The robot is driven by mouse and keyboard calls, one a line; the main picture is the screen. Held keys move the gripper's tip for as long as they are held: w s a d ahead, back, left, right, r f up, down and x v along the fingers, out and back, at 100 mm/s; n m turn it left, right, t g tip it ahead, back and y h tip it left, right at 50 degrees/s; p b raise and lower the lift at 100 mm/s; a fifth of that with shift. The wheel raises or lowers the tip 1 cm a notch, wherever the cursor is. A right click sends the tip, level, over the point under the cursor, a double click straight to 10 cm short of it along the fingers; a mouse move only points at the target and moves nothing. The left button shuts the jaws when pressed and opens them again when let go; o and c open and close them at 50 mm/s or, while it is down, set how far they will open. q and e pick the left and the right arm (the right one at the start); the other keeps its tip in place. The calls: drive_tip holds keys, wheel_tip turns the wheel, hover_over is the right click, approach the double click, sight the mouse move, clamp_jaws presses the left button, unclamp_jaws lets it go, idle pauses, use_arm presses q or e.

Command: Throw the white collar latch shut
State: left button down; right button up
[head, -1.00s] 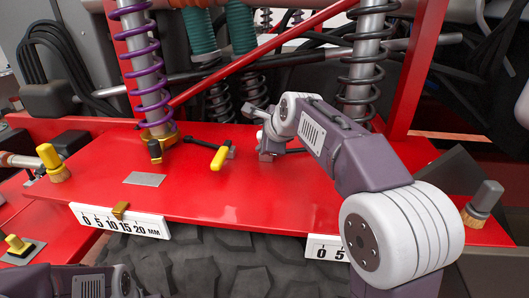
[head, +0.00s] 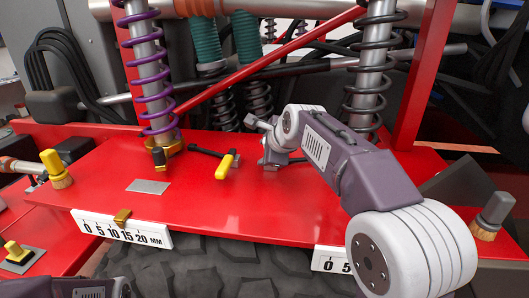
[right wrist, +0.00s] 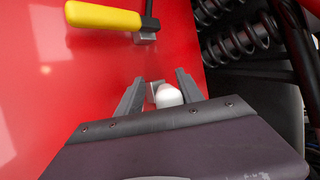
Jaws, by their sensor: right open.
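The white latch handle (right wrist: 168,96) shows in the right wrist view as a rounded white tip, with a grey block (right wrist: 155,88) just beyond it. My right gripper (right wrist: 158,92) is open, with one finger on each side of the white handle. I cannot tell whether either finger touches it. In the head view my right gripper (head: 270,148) is low over the red plate, near the foot of the black-spring shock (head: 372,75). There the gripper hides the white handle, and a dark bar sticks out to its right. Only part of my left arm shows at the bottom left.
A yellow-handled latch (head: 225,166) lies left of my right gripper and also shows in the right wrist view (right wrist: 103,16). The purple-spring shock (head: 150,70) stands further left. A red brace (head: 262,68) slants behind. The red plate's (head: 235,210) front middle is clear.

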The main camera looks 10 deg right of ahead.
drive_tip(key=a+v, duration=0.1)
drive_tip(key=v, duration=0.7)
drive_tip(key=shift+s+d+r+b, duration=0.2)
drive_tip(key=shift+s+d+b, duration=0.1)
drive_tip(key=shift+d+b, duration=0.1)
drive_tip(key=shift+r, duration=0.1)
drive_tip(key=p+v, duration=0.4)
drive_tip(key=v, duration=0.6)
drive_tip(key=shift+r, duration=0.35)
drive_tip(key=shift+w+d+p, duration=0.1)
drive_tip(key=shift+d+p, duration=0.05)
drive_tip(key=shift+p, duration=0.15)
